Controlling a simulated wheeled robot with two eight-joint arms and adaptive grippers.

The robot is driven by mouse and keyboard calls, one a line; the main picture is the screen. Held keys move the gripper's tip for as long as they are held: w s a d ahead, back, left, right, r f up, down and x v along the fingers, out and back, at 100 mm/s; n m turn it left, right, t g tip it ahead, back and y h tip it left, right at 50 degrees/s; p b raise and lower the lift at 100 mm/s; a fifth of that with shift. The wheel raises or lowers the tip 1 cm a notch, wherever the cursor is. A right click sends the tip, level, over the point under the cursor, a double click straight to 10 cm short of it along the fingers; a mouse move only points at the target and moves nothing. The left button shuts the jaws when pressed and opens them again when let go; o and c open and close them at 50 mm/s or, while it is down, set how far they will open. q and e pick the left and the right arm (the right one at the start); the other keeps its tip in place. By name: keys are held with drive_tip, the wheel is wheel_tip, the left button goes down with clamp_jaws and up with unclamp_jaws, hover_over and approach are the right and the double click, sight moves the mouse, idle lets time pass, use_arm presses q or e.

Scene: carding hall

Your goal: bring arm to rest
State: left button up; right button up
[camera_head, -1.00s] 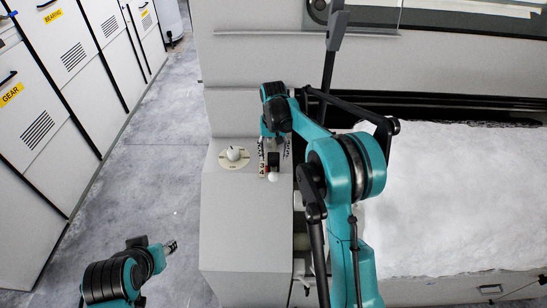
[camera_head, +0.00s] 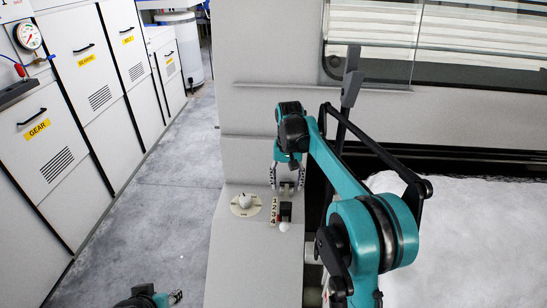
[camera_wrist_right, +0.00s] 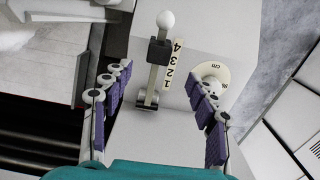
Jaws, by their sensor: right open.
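My right gripper (camera_head: 288,180) is open and empty, its fingers pointing down at the far end of the grey console (camera_head: 245,270). Nearer than the fingers stands a lever with a black block (camera_head: 285,210) and white knob (camera_head: 284,226), beside a plate numbered 1 to 4 (camera_head: 273,211). In the right wrist view the gripper (camera_wrist_right: 160,85) has its purple-padded fingers spread, and the lever's base (camera_wrist_right: 147,98) shows between them, with no finger seen closed on it.
A round dial with a white knob (camera_head: 244,202) sits left of the number plate. White fibre (camera_head: 460,235) fills the bed at right. Labelled cabinets (camera_head: 50,150) line the left, with a gauge (camera_head: 28,36). The grey floor (camera_head: 160,215) between is clear.

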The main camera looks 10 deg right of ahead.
drive_tip(key=s+r+n+t+b, duration=0.2)
drive_tip(key=s+r+t+b, duration=0.15)
drive_tip(key=s, duration=1.15)
drive_tip(key=s+f+t, duration=0.2)
drive_tip(key=s+f, duration=0.3)
drive_tip(key=s, duration=0.2)
drive_tip(key=s+f+n+t+b, duration=0.1)
drive_tip(key=s+f, duration=0.4)
drive_tip(key=s, duration=0.2)
drive_tip(key=shift+s+a+f+t, duration=0.15)
drive_tip(key=shift+s+a+t, duration=0.15)
drive_tip(key=shift+s+t, duration=0.05)
idle(0.7)
